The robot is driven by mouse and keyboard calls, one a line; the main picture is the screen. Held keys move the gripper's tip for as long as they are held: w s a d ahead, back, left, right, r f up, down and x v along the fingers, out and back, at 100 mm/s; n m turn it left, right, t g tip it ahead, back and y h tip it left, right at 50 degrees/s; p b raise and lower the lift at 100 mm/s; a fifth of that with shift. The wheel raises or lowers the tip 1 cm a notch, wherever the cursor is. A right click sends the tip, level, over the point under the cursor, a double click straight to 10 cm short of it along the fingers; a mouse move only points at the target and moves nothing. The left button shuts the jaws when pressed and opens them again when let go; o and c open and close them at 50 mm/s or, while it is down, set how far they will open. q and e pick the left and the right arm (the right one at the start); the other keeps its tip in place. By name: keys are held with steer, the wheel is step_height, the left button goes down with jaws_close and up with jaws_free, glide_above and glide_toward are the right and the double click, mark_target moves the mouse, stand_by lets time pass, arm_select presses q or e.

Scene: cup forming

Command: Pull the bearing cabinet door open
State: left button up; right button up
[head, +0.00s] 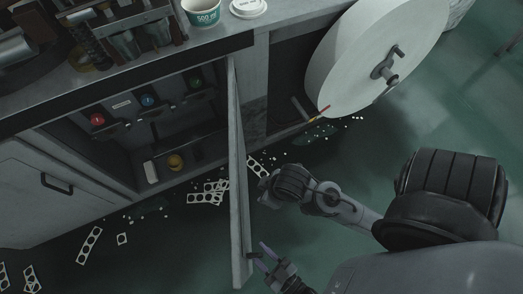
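The bearing cabinet (130,183) stands open at the left, its inside showing. Its door (238,180) is swung well out from the front and is seen nearly edge-on. No handle shows on this door. My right gripper is not in view.
Inside are red (97,120), blue (148,100) and green (195,82) knobs and a yellow item (175,162). A closed door with a black handle (57,185) is at left. A large white roll (375,55) stands right. Punched scraps (208,192) litter the floor.

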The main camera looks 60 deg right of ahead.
arm_select(q)
steer(key=s+a+p, duration=0.1)
steer(key=s+a, duration=0.1)
steer(key=s, duration=0.8)
steer(key=shift+s, duration=0.3)
